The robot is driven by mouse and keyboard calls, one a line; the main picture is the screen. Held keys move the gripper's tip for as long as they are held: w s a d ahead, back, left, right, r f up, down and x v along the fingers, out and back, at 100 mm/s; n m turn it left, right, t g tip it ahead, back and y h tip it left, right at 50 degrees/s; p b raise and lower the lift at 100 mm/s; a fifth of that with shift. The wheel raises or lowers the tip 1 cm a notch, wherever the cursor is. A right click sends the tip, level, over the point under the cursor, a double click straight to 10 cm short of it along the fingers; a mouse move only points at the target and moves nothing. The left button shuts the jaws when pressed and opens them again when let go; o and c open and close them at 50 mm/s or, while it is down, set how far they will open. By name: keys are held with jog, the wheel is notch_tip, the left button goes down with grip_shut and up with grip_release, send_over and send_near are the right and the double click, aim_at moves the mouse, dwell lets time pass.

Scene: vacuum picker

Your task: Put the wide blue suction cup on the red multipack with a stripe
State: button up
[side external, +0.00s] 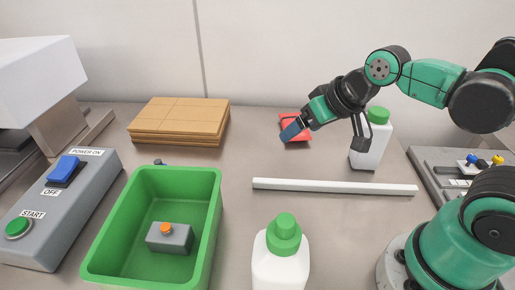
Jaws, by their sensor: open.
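A red pack (302,141) lies on the grey table at the back, right of centre. A blue piece (291,131), apparently the wide suction cup, tilts at the low end of my arm and overlaps the red pack. I cannot tell whether it touches the pack or is only in front of it. My gripper (305,122) is open close beside the blue piece. The arm's end and the blue piece hide much of the pack, and no stripe is clear.
A green crate (98,262) holds a grey block with an orange knob (168,237). A white bottle (281,264) stands in front and another (367,150) behind my wrist. A white bar (335,187), cardboard stack (180,118), control box (60,205) and knobbed unit (437,160) surround the clear middle.

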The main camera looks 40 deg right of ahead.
jog(key=shift+o, duration=0.7)
jog(key=shift+s+d+n+h, duration=0.3)
jog(key=shift+s+d+n, duration=0.15)
jog(key=shift+n, duration=0.15)
jog(key=shift+a, duration=0.1)
jog(key=n+y, duration=0.5)
jog(key=n, duration=0.2)
send_over(162, 164)
jog(key=s+d, duration=0.5)
jog(key=d, duration=0.2)
notch_tip(162, 164, down, 4)
jog(key=w+a+f, duration=0.1)
jog(key=w+a+f+n+y, duration=0.1)
jog(key=a+f, duration=0.1)
jog(key=a+f+n, duration=0.1)
jog(key=f, duration=0.1)
jog(key=shift+w+a+f+g, duration=0.2)
jog(key=shift+w+a+g, duration=0.05)
jog(key=shift+w+g, duration=0.15)
jog(key=shift+x, duration=3.05)
jog(key=shift+s+a, duration=0.1)
